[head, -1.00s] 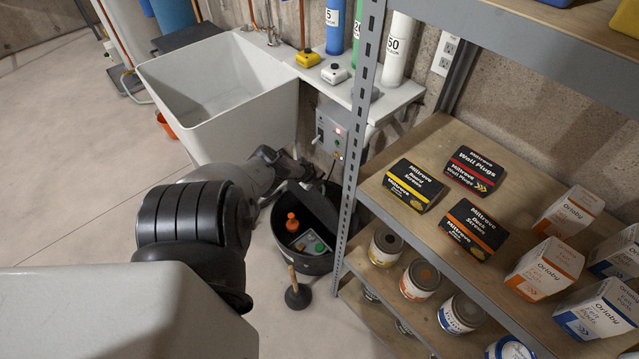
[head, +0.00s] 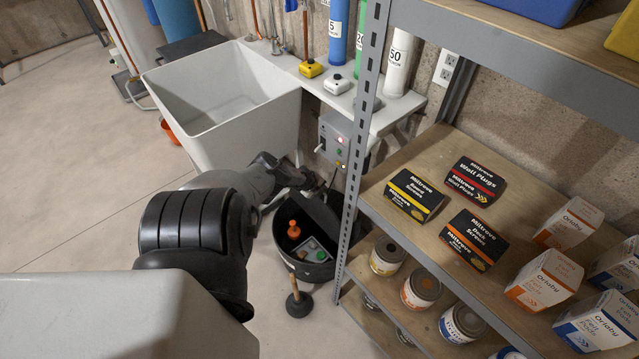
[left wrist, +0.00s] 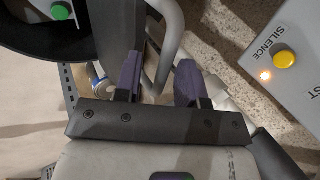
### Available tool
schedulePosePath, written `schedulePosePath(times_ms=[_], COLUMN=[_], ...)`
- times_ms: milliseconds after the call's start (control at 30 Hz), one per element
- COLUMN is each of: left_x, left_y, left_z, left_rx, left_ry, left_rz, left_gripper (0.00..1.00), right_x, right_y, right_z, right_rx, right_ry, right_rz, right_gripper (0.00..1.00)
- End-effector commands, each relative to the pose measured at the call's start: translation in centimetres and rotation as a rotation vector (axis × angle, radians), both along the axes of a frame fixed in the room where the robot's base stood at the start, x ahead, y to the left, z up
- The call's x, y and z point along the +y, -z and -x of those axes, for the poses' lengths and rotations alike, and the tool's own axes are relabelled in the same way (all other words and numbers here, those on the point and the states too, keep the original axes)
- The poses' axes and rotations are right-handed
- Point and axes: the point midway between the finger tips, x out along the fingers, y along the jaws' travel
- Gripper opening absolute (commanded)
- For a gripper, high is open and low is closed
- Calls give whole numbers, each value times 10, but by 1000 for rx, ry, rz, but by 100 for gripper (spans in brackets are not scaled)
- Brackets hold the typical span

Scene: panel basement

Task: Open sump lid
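The round black sump (head: 306,268) stands on the floor between the sink and the shelf. Its dark lid (head: 321,222) is tilted up steeply at the back, leaving the front open. In the left wrist view the lid (left wrist: 115,35) shows nearly edge-on. My left gripper (head: 318,184) is at the lid's upper part, partly hidden by my arm. In the wrist view the purple fingers of this gripper (left wrist: 160,78) are apart, with a curved light-grey bar (left wrist: 174,35), apparently the lid handle, between them. Contact on both sides is not clear. My right gripper is not in view.
Inside the sump are an orange float (head: 294,231) and a grey panel with buttons. A plunger (head: 299,302) stands in front. A grey alarm box (head: 337,140) is on the wall behind. The metal shelf (head: 352,170) is close on the right, the white sink (head: 215,105) behind left.

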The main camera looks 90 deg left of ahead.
Motion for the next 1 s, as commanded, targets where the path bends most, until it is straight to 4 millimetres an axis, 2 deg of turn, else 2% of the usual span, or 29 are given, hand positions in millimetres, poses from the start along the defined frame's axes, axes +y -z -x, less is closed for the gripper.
schedulePosePath(times_ms=[33, 500, 733, 1000], left_x=[-1, -23, -33, -39], left_y=[-11, -73, -97, -110], left_z=[3, 32, 45, 52], left_rx=[1, 1, 0, 0], left_ry=[-1, 0, -1, -1], left_rz=[-1, 1, 1, 0], left_gripper=[37, 37, 37, 37], right_x=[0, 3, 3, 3], right_y=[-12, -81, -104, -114], right_z=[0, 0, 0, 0], right_rx=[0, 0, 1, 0], right_ry=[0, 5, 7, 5], right_rz=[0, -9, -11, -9], right_gripper=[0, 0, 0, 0])
